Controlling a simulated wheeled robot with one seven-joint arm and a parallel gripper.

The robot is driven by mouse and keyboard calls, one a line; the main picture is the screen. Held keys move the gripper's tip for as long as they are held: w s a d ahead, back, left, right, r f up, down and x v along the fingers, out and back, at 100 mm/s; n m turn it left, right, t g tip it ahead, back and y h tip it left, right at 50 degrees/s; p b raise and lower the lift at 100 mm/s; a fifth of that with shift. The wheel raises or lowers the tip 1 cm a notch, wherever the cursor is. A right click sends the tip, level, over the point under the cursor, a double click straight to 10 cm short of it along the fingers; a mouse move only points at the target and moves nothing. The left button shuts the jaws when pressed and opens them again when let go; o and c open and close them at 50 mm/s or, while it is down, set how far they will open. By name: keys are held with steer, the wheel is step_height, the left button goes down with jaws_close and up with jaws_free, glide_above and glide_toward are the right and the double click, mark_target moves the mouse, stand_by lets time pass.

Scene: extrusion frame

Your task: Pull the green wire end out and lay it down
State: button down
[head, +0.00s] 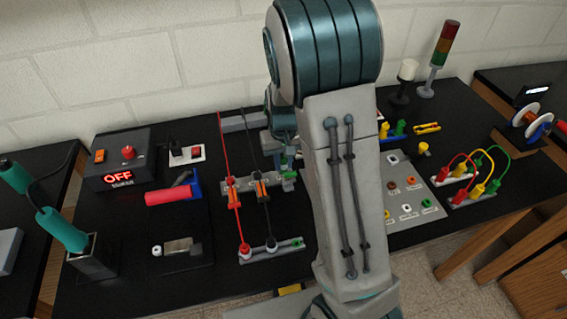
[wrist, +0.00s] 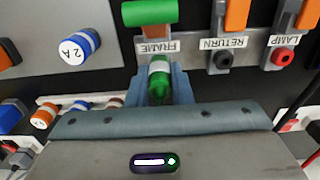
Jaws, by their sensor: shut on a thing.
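In the wrist view, my gripper (wrist: 158,80) is shut on the green wire end (wrist: 160,88), a green plug with a pale collar. The plug lies between the two blue-grey fingers, just below the FRAME label (wrist: 170,46). The collar is close to the FRAME terminal; I cannot tell whether the tip is still inside it. A larger green cylinder (wrist: 150,12) sits above the label. In the head view, my arm hides most of the gripper, and a green part of the terminal row (head: 288,176) shows beside it.
RETURN (wrist: 221,60) and LAMP (wrist: 281,58) terminals sit close on the right. A blue 2 A fuse (wrist: 80,46) is on the left. Red and black wires run to a lower terminal strip (head: 270,250). A control box reading OFF (head: 120,160) stands left.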

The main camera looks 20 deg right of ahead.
mark_target(283, 158)
steer(key=shift+r, duration=0.15)
steer(key=shift+r+p, duration=2.1)
steer(key=shift+r, duration=0.8)
